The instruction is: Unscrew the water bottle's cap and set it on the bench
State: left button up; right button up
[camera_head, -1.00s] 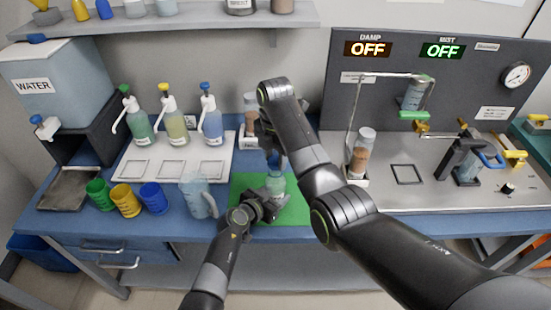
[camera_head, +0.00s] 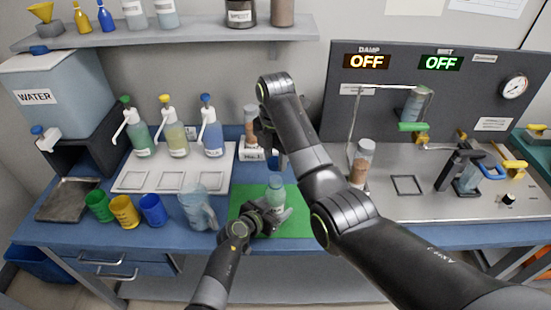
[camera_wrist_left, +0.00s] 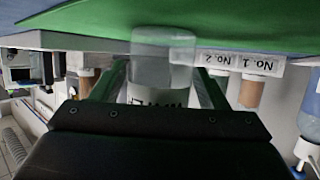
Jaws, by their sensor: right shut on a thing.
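The clear water bottle (camera_head: 276,194) stands upright over the green mat (camera_head: 293,222). In the left wrist view the bottle (camera_wrist_left: 162,72) sits between both fingers of my left gripper (camera_wrist_left: 162,92), its label upside down. My left gripper (camera_head: 268,217) is shut around the bottle's body from the front. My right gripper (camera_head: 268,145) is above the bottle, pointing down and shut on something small. A blue piece, probably the cap (camera_head: 273,161), shows at its fingertips, apart from the bottle's neck below. The arm hides part of this grip.
A clear pitcher (camera_head: 197,208) stands left of the mat, beside green, yellow and blue cups (camera_head: 125,210). A white tray (camera_head: 219,182) with squeeze bottles lies behind them. The No. 1 holder (camera_head: 252,155) is close behind my right gripper. A metal-topped machine (camera_head: 430,208) is at right.

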pick_arm(q)
jog(key=shift+o, duration=0.9)
